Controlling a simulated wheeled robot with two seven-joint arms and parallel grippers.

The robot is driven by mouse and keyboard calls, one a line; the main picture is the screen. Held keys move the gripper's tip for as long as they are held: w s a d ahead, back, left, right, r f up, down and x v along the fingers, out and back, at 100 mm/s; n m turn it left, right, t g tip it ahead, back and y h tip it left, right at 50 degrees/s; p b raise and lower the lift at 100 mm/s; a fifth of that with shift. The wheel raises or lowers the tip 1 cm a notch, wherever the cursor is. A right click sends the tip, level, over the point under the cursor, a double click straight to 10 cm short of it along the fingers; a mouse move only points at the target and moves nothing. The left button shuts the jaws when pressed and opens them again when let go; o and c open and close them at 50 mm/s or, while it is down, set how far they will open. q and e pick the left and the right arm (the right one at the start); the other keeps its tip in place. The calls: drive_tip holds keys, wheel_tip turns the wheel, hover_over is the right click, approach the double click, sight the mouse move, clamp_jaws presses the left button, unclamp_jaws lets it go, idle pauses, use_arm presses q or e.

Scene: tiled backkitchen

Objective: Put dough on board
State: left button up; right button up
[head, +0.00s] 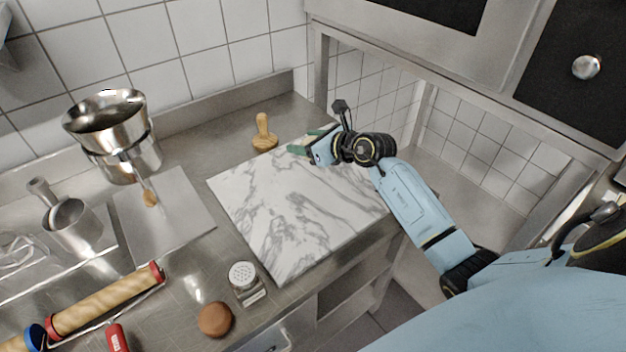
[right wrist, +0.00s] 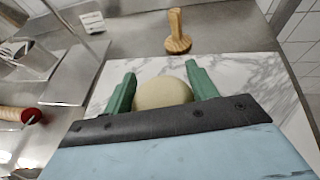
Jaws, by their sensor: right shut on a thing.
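The board is a white marble slab with grey veins (head: 285,215) lying flat on the steel counter; it also shows in the right wrist view (right wrist: 240,68). My right gripper (head: 305,143) is at the board's far edge, and its green fingers (right wrist: 160,88) are shut on the dough. The dough is a pale beige ball (right wrist: 163,92) between the fingers in the right wrist view. It is over the board there; I cannot tell if it touches. My left gripper is not in view.
A wooden press (head: 264,134) stands just behind the board. A rolling pin (head: 105,298), steel pot (head: 112,135) and metal scoop (head: 72,222) are at left. The board's middle is clear.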

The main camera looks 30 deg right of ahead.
drive_tip(key=b, duration=0.1)
hover_over(308, 179)
wheel_tip(308, 179, down, 7)
drive_tip(key=shift+r, duration=0.2)
wheel_tip(308, 179, down, 3)
drive_tip(key=shift+f+b, duration=0.15)
drive_tip(key=shift+b, duration=0.55)
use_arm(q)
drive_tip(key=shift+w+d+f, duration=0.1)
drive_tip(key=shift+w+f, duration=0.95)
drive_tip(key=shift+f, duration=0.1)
use_arm(e)
drive_tip(key=shift+f, duration=0.1)
drive_tip(key=shift+f, duration=0.15)
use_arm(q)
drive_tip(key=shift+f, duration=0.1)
use_arm(e)
drive_tip(key=o, duration=1)
drive_tip(key=shift+o, duration=0.2)
drive_tip(key=shift+r, duration=0.2)
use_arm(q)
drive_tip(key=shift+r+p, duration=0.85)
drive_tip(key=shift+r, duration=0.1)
use_arm(e)
drive_tip(key=v, duration=1.2)
drive_tip(key=shift+a, duration=0.15)
